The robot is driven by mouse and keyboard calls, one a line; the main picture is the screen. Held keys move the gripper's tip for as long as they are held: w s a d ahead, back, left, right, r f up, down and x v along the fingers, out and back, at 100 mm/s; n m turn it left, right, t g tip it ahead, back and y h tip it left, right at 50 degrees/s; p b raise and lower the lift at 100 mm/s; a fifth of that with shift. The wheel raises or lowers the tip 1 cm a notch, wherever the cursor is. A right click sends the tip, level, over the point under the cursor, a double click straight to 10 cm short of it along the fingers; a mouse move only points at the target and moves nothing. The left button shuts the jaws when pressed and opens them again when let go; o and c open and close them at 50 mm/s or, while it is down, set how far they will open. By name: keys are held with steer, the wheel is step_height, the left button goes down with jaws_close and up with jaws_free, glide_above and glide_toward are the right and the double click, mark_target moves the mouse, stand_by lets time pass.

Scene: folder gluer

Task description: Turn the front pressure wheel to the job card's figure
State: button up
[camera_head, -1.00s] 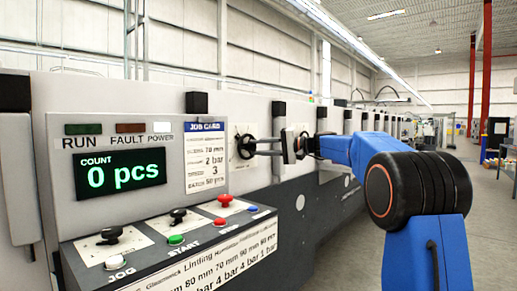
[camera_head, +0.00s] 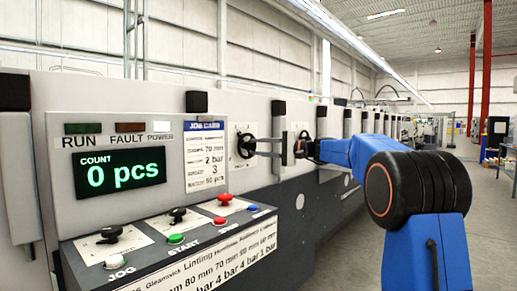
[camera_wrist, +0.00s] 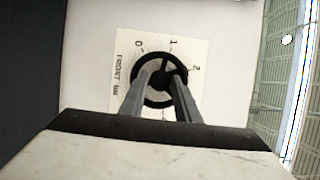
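The front pressure wheel (camera_head: 246,147) is a black ring on a white dial plate on the machine's face. The wrist view shows the wheel (camera_wrist: 147,101) with a dark hub and a dark lump at its right side, near the 2 side. The dial plate (camera_wrist: 124,55) reads FRONT, with 0, 1 and 2 visible; the fingers hide part of it. My gripper (camera_wrist: 163,75) faces the wheel, its two grey fingers apart and reaching over it, one on each side of the hub. Whether they press on it is unclear. The job card (camera_head: 205,160) shows 70 mm, 2 bar and 3.
The count display (camera_head: 120,174) reads 0 pcs. The sloping console (camera_head: 180,230) carries dark knobs, a green button and red buttons below the wheel, to the left. More dark posts line the machine behind my gripper. Open floor lies to the right.

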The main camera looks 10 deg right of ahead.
steer(key=shift+o, duration=1.2)
steer(key=v, duration=1.7)
steer(key=shift+d, duration=0.25)
steer(key=shift+f, duration=0.1)
